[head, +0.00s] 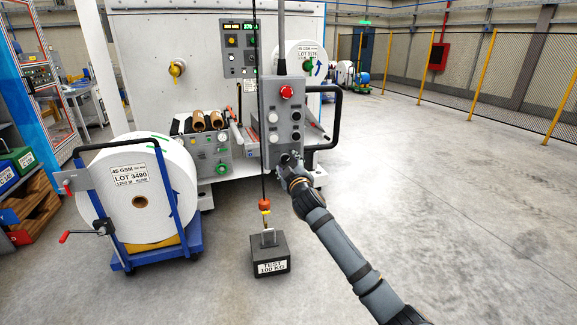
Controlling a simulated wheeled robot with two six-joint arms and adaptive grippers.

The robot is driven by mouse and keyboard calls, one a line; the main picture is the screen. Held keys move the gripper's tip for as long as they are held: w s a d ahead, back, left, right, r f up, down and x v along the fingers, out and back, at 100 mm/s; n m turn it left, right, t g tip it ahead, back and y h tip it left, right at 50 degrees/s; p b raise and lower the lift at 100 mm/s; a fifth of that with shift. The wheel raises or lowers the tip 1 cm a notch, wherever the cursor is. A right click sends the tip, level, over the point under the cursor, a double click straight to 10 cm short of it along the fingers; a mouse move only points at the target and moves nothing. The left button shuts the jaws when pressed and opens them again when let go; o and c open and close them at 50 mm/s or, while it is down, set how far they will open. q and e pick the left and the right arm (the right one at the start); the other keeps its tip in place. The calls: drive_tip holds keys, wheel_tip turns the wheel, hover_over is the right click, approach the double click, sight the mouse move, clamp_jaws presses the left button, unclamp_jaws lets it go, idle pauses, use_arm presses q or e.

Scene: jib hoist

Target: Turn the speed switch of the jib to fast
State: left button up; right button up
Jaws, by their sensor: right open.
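The grey jib pendant (280,105) hangs upright in the middle of the head view, with a red mushroom button (286,92) near its top and rows of small round controls below. My right gripper (289,160) is at the pendant's lower front, its fingers open around or just in front of the lowest controls. It hides that part of the face, so I cannot tell which control is the speed switch or its setting. Contact cannot be told. The hoist hook (265,206) hangs at the black test weight (270,254) on the floor. My left gripper is not in view.
A blue cart (190,243) with a large white roll (152,185) stands left of the weight. A white machine (160,50) with a control panel stands behind the pendant. A black handle (339,115) is right of the pendant. The floor at right is clear up to a fence.

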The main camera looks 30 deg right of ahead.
drive_tip(key=v, duration=1.2)
